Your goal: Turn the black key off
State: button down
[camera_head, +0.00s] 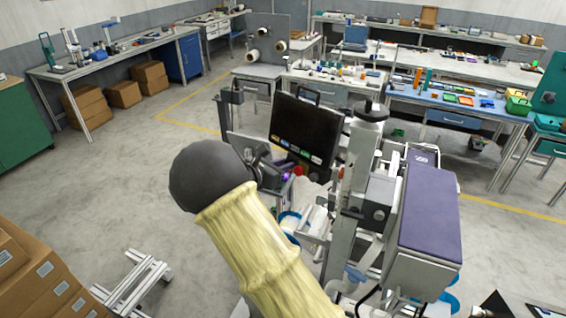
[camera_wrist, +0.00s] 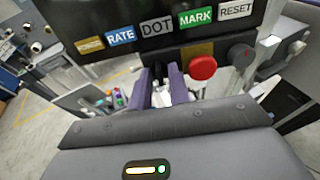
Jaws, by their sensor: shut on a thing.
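A black control panel (camera_head: 305,130) stands on the machine in the head view. In the wrist view its lower edge carries labels reading RATE, DOT, MARK and RESET (camera_wrist: 236,9). My gripper (camera_wrist: 163,78) is just below the panel, left of a red button (camera_wrist: 203,67). Its two purple-grey fingers are close together on a small dark thing between them, which appears to be the black key (camera_wrist: 157,70). The fingers hide most of it, so its turn angle cannot be told. In the head view my gripper (camera_head: 286,176) is mostly hidden behind my wrist.
The machine's metal column and purple-topped housing (camera_head: 430,218) stand to the right. Cardboard boxes (camera_head: 40,275) are at lower left. Open grey floor lies to the left.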

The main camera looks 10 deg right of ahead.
dwell(0.4)
jog(key=c, duration=1.6)
grip_release()
jog(key=shift+a, duration=0.1)
jog(key=b+v, duration=0.6)
jog(key=v, duration=1.1)
jog(key=shift+s, duration=0.1)
